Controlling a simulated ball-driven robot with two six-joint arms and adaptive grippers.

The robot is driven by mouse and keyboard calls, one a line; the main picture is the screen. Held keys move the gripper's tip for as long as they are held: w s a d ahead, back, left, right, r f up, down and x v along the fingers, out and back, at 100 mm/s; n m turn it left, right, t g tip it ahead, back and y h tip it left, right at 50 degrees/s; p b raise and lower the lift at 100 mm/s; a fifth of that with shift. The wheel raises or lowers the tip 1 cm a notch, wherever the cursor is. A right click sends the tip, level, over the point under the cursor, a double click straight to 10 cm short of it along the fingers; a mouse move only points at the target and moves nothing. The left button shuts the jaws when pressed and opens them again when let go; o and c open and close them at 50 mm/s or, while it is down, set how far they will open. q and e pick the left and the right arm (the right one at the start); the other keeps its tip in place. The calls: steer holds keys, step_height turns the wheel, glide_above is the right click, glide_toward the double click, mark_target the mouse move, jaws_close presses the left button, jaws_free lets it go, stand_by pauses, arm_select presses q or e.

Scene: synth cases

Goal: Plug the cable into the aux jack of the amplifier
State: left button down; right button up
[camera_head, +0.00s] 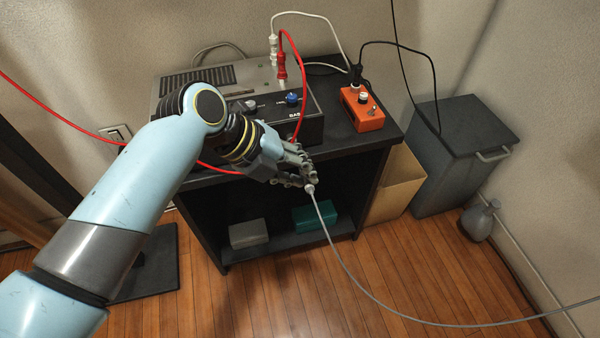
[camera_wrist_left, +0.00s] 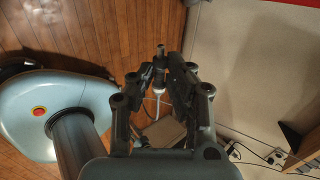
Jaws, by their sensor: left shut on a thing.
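My left gripper (camera_head: 300,176) is shut on the plug end of a grey cable (camera_head: 345,262), in front of the shelf top's front edge. The cable hangs down from the fingers and runs off to the right. In the left wrist view, the gripper (camera_wrist_left: 160,72) pinches a dark plug, with a pale cable end (camera_wrist_left: 157,103) below it.
A red plug (camera_head: 281,66) and a white plug (camera_head: 273,48) stand at the amplifier's back. An orange box (camera_head: 361,110) with a black plug sits to its right on the black shelf unit (camera_head: 372,140). A grey bin (camera_head: 455,150) and grey jug (camera_head: 480,222) stand right.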

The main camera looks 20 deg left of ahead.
arm_select(q)
steer(key=w+a, duration=0.1)
steer(key=w, duration=0.1)
steer(key=w+a+b, duration=0.1)
steer(key=w+a, duration=0.1)
arm_select(e)
steer(key=shift+f, duration=0.8)
steer(key=shift+a, duration=0.2)
steer(key=shift+w+d+r, duration=0.2)
steer(key=shift+w, duration=0.05)
stand_by(0.7)
arm_select(q)
steer(key=shift+w+a+b, duration=0.5)
steer(key=shift+w, duration=0.4)
arm_select(e)
steer(key=shift+s+a+f, duration=0.15)
steer(key=shift+s+f, duration=0.05)
steer(key=shift+f, duration=0.3)
arm_select(q)
steer(key=c, duration=1.2)
jaws_free()
